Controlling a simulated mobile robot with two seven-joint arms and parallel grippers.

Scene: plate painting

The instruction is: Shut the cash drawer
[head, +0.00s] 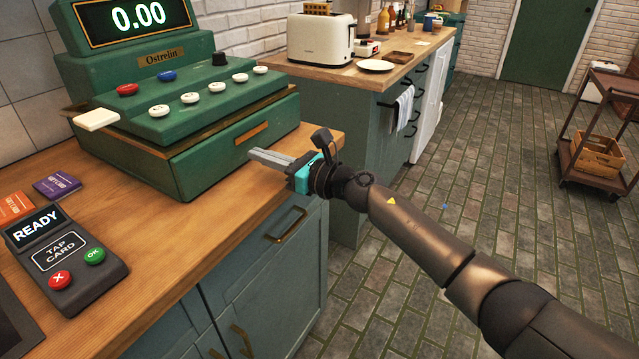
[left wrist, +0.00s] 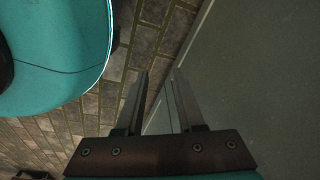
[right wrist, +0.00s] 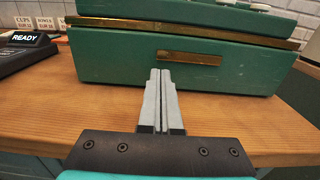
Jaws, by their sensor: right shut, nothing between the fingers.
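The green cash register (head: 180,90) stands on the wooden counter. Its cash drawer (head: 215,155) is the low green front with a brass plate; it also shows ahead in the right wrist view (right wrist: 120,68). No drawer inside shows, and I cannot tell whether the front is fully flush. My right gripper (head: 254,156) is shut and empty, fingers together, pointing at the drawer front from just before it. In the right wrist view its tips (right wrist: 160,72) lie just below the brass plate; contact is unclear. My left gripper (left wrist: 161,72) is open and empty, beside a grey-green surface, outside the head view.
A card terminal (head: 65,255) and two gift cards (head: 57,185) lie left on the counter (head: 190,235). Behind stands another counter with a toaster (head: 320,38) and a plate (head: 375,66). A brown cart (head: 600,135) stands at the right. The floor between is clear.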

